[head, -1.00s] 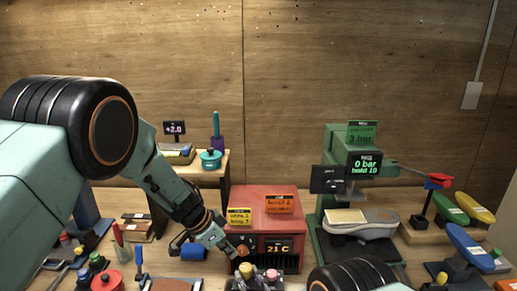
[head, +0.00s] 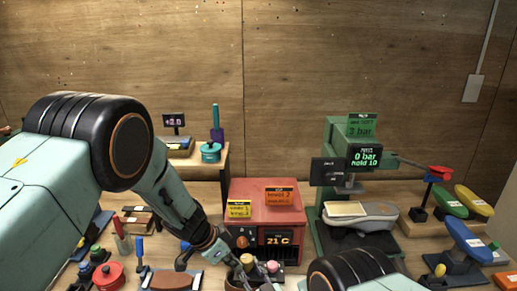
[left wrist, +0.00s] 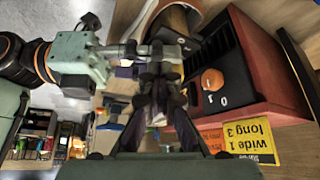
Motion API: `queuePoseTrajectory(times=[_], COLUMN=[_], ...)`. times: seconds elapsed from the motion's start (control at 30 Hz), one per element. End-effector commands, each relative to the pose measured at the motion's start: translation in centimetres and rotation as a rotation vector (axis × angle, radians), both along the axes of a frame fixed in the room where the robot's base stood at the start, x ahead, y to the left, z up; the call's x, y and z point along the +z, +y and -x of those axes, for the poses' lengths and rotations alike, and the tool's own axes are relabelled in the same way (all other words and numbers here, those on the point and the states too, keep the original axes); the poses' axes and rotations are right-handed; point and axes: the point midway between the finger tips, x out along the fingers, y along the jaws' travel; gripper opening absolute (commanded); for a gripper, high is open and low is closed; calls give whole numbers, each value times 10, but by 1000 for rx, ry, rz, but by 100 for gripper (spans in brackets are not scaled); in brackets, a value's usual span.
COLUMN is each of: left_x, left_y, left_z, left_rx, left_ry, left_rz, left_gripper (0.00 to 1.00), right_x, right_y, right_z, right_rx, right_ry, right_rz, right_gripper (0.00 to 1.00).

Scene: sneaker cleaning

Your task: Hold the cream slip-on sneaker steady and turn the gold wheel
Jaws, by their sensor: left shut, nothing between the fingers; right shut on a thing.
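In the head view a pale grey-white shoe shape with a cream top (head: 350,212) rests on the green press (head: 336,150); I cannot tell for sure that it is the cream slip-on sneaker. I cannot make out a gold wheel. My left gripper reaches down in front of the red oven, at the head view's bottom edge. In the left wrist view its dark fingers (left wrist: 160,92) are shut and empty. My right gripper (left wrist: 145,52) comes in from the left there, close beyond the left fingers. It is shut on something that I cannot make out.
The red oven (head: 266,196) with an orange knob (left wrist: 212,80) stands close to both grippers. Yellow (head: 247,262) and pink (head: 272,266) tops stand by the left gripper. A red pot (head: 108,274) and a brown-topped brush (head: 170,281) lie left of it.

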Motion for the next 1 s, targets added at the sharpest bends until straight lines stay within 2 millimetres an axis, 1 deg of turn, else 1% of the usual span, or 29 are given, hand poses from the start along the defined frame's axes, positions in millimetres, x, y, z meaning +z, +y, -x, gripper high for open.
queuePoseTrajectory(times=[0.03, 0.2, 1.0], left_x=[-4, -9, -9], left_y=[0, 0, -2], left_z=[0, 0, -3], left_rx=[0, 1, 1], left_ry=[0, 0, 0], left_rz=[0, 0, 1], left_gripper=[0, 0, 0], right_x=[-1, -1, -1], right_y=[0, 0, 0], right_z=[1, 1, 1], right_rx=[-1, -1, 1], right_ry=[4, 5, 4], right_rz=[0, -1, -1], right_gripper=[0, 0, 0])
